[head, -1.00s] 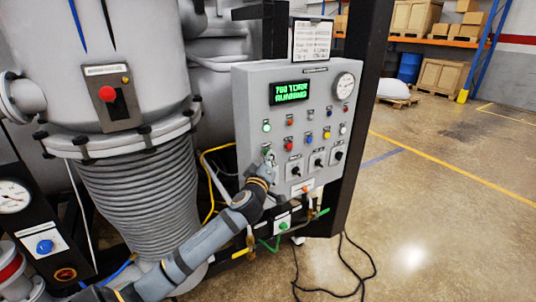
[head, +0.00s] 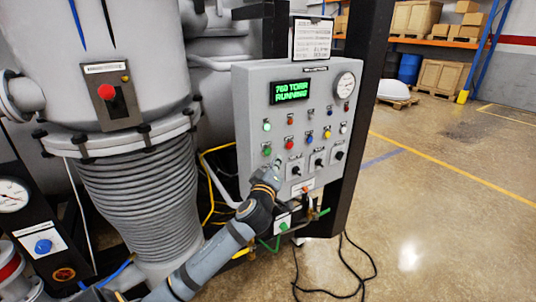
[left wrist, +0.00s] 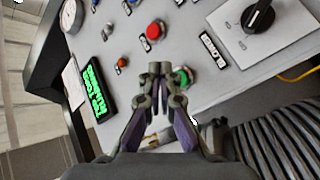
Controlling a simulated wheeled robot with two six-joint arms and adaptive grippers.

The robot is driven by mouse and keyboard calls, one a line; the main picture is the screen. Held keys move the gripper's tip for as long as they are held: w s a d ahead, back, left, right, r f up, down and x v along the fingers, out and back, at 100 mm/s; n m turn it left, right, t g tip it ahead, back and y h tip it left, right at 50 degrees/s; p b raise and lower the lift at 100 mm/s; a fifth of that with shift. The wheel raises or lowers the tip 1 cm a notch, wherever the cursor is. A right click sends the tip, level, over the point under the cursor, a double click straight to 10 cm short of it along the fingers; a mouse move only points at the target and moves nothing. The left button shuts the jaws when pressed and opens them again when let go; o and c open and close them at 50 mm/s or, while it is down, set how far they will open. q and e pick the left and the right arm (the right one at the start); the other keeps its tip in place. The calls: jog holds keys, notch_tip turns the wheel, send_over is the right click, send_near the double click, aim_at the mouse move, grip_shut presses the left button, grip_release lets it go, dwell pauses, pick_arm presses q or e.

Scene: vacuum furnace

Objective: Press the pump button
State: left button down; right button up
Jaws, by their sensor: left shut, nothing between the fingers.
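The grey control panel (head: 250,110) stands upright in the head view, with several coloured buttons and a green display (head: 290,91) that reads "760 TORR RUNNING". A green button (head: 267,150) at the lower left of the panel also shows in the left wrist view (left wrist: 187,76). The button labels are too small to read, so I cannot tell which is marked pump. My left gripper (head: 276,168) is shut and empty, just below and right of this green button in the head view. Its fingertips (left wrist: 160,68) appear beside the button in the wrist view; contact with the panel is unclear. My right gripper is out of view.
Black rotary knobs (head: 318,162) sit right of my gripper, and a red button (head: 289,143) is above it. A ribbed bellows (head: 140,200) stands left of the panel. Hoses and a small valve (head: 283,227) are below. Open floor (head: 430,220) lies to the right.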

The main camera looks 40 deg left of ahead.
pick_arm(q)
jog(key=d, duration=0.1)
jog(key=s+d, duration=0.1)
jog(key=shift+s+d, duration=0.1)
jog(key=shift+d, duration=0.25)
dwell(0.6)
notch_tip(320, 180, down, 26)
jog(key=a+m+g+h, duration=0.2)
jog(key=m+g, duration=0.3)
jog(key=s+f+m+g, duration=0.1)
jog(key=s+f, duration=0.2)
jog(key=f, duration=0.4)
jog(key=s+f+m+g+h, duration=0.1)
jog(key=s+f, duration=0.2)
jog(key=f, duration=0.4)
jog(key=s+f+m+g, duration=0.1)
jog(key=s+f+g, duration=0.15)
jog(key=f, duration=0.45)
jog(key=s+d+f+m+g+h, duration=0.2)
jog(key=s+d+f+m+g, duration=0.15)
jog(key=s+f, duration=1.25)
jog(key=s+d+f+m+g, duration=0.1)
jog(key=s+d+f, duration=0.2)
jog(key=s, duration=0.8)
jog(key=s+d+f+m+g+h, duration=0.1)
jog(key=s+f, duration=0.4)
jog(key=s, duration=0.7)
jog(key=shift+s+d+m+g, duration=0.25)
jog(key=shift+d+m+g, duration=0.35)
jog(key=shift+d, duration=0.4)
